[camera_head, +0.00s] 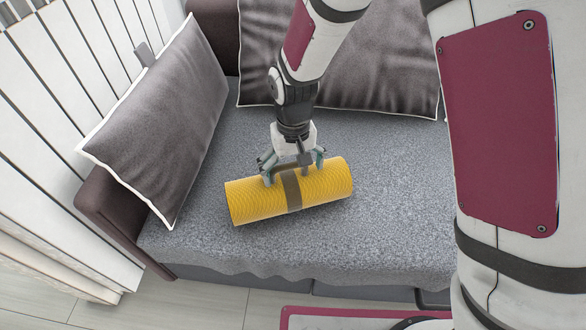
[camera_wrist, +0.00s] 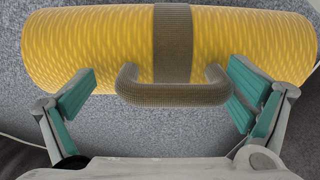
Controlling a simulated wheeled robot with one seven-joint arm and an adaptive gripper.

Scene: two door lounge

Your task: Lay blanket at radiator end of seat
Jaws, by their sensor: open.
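The blanket (camera_head: 252,202) is a yellow ribbed roll with a brown strap around its middle. It lies on the grey seat (camera_head: 395,200), left of the middle and near the front, slightly slanted. In the wrist view the roll (camera_wrist: 80,48) crosses the top, with a brown loop handle (camera_wrist: 172,93) on its strap. My gripper (camera_head: 294,172) is directly over the roll. In the wrist view its open teal-padded fingers (camera_wrist: 164,88) stand either side of the handle, with gaps between. Whether the fingers touch the roll is unclear. The white slatted panel (camera_head: 42,150) at the left may be the radiator.
A dark grey cushion (camera_head: 165,115) leans on the left armrest (camera_head: 115,215). More cushions (camera_head: 385,65) stand along the backrest. The seat is bare between the roll and the left cushion, and also to the right. My arm hides the far right.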

